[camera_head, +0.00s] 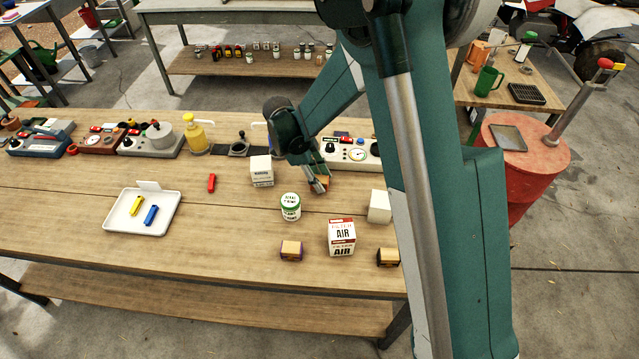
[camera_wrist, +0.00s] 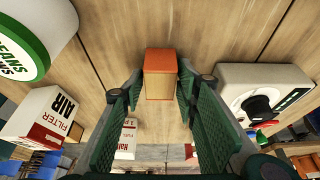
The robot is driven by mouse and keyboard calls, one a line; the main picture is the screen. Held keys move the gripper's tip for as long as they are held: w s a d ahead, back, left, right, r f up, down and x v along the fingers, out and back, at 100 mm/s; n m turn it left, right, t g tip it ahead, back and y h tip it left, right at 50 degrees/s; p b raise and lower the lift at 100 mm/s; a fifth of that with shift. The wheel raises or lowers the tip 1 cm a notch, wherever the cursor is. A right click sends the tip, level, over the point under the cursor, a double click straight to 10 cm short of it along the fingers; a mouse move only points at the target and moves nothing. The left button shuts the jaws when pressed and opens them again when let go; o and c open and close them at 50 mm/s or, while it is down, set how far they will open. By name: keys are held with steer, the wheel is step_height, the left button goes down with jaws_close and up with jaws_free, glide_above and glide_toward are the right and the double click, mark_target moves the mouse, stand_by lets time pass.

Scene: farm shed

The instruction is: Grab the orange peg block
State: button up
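The orange peg block (camera_wrist: 160,60) has an orange top and a pale wooden face and rests on the wooden bench (camera_wrist: 118,30). In the wrist view it sits between the fingertips of my gripper (camera_wrist: 160,88), with a small gap visible on each side. My gripper is open. In the head view my gripper (camera_head: 317,184) is low over the bench, and only a bit of the orange block (camera_head: 324,183) shows beside the fingers; they hide the rest.
A green-lidded jar (camera_head: 290,207), a white box (camera_head: 261,171), an AIR filter box (camera_head: 341,238) and another white box (camera_head: 379,206) stand nearby. A dial device (camera_head: 352,155) is behind. Two similar blocks, purple-edged (camera_head: 291,251) and dark (camera_head: 388,257), are nearer the front. A tray (camera_head: 118,220) lies left.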

mark_target(320, 179)
steer(key=c, duration=0.6)
steer(key=shift+r, duration=0.15)
steer(key=shift+r+p, duration=0.35)
steer(key=shift+r, duration=4.55)
